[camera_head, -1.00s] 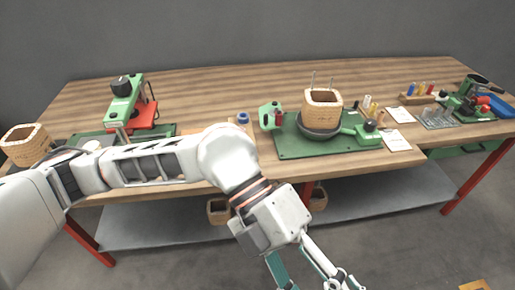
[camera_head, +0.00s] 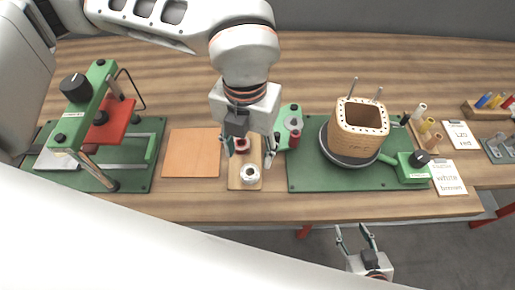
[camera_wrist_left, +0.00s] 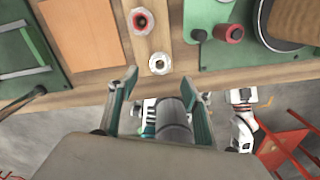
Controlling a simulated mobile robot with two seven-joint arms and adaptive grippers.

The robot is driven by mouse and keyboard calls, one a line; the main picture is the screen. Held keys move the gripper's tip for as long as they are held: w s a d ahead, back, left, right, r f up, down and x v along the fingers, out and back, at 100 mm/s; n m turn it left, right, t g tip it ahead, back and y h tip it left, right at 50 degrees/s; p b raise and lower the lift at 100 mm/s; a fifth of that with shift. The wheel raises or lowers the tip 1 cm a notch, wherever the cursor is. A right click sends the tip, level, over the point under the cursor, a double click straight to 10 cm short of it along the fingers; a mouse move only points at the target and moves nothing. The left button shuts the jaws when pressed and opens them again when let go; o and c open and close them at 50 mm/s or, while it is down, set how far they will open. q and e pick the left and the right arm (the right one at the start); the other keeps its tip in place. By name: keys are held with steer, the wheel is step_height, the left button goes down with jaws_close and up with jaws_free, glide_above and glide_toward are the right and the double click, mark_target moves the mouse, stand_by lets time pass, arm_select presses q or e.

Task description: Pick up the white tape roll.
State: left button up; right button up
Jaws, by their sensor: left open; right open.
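The white tape roll (camera_head: 250,174) lies on a small wooden board (camera_head: 235,184) near the table's front edge. In the left wrist view the white tape roll (camera_wrist_left: 159,63) lies just beyond the fingertips. My left gripper (camera_head: 250,154) hangs over the board, open and empty, fingers pointing down. In the left wrist view the open fingers of my left gripper (camera_wrist_left: 164,80) stand apart, short of the roll. A red roll (camera_wrist_left: 141,21) lies behind the white one and is partly hidden by my gripper in the head view. My right gripper (camera_head: 356,238) is open and empty in front of the table.
An orange mat (camera_head: 192,153) lies left of the board, beside a green press (camera_head: 95,100). Right of the board a green base (camera_head: 310,180) carries a wooden coil form (camera_head: 360,128) and a red spool (camera_head: 294,140). Cards (camera_head: 448,177) lie further right.

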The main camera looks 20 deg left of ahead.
mark_target(250, 174)
arm_select(q)
steer(key=shift+s+f, duration=0.15)
steer(key=shift+f, duration=1.2)
steer(key=f, duration=0.5)
steer(key=shift+w+p, duration=0.2)
steer(key=shift+p, duration=0.2)
steer(key=shift+c, duration=0.5)
steer(key=c, duration=0.9)
